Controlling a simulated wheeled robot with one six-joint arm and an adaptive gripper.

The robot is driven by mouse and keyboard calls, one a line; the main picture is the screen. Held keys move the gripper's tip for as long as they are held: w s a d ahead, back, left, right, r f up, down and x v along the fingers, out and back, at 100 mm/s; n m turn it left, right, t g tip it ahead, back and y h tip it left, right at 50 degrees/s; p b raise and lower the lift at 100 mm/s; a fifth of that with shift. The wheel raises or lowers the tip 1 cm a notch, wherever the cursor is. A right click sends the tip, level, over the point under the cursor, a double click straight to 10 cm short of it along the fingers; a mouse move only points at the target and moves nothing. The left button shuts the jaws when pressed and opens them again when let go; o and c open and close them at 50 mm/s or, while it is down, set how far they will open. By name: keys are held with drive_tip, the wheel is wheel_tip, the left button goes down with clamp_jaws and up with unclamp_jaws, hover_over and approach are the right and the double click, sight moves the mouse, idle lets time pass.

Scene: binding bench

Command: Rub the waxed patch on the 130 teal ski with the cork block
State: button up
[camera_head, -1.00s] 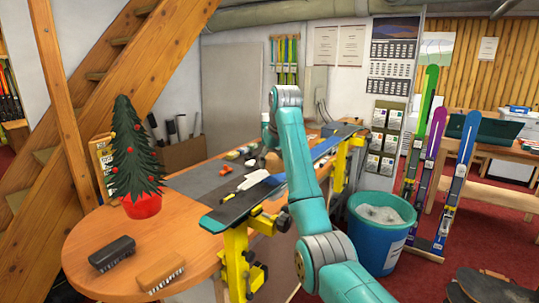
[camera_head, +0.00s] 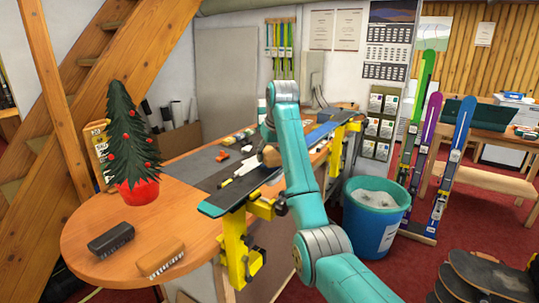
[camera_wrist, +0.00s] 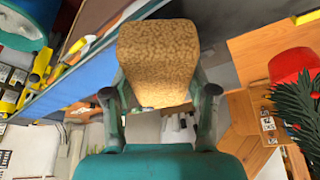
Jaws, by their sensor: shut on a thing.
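The cork block (camera_wrist: 158,62) is tan and speckled, and my gripper (camera_wrist: 160,100) is shut on it with a finger at each side. In the head view my gripper is mostly hidden behind my arm, and a small brown piece of the block (camera_head: 271,156) shows beside it. A long ski (camera_head: 238,190), dark at the near end and blue farther along, lies flat in yellow vises along the bench front. The block appears over or beside the ski's middle; contact cannot be told. No waxed patch or length label is readable. A blue strip (camera_wrist: 75,88) shows in the wrist view.
Yellow vises (camera_head: 235,250) hold the ski. Two brushes, one black (camera_head: 111,240) and one brown (camera_head: 161,260), and a small potted tree (camera_head: 132,145) stand on the bench's rounded end. A teal bin (camera_head: 378,222) and upright skis (camera_head: 452,160) stand to the right.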

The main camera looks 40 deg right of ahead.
drive_tip(key=shift+f, duration=0.95)
idle(0.3)
drive_tip(key=shift+w+d+r, duration=0.1)
drive_tip(key=shift+w+d, duration=0.2)
drive_tip(key=shift+d, duration=0.5)
drive_tip(key=shift+w+d+r, duration=0.1)
drive_tip(key=shift+w+d, duration=0.15)
drive_tip(key=shift+d, duration=0.5)
drive_tip(key=shift+w+d+f, duration=0.15)
drive_tip(key=shift+w+d, duration=0.25)
drive_tip(key=shift+d, duration=0.7)
drive_tip(key=shift+w+d+f, duration=0.1)
drive_tip(key=shift+w+d, duration=0.25)
drive_tip(key=shift+d, duration=0.8)
drive_tip(key=shift+w+d+f, duration=0.15)
drive_tip(key=shift+w+d, duration=0.25)
drive_tip(key=shift+d, duration=0.7)
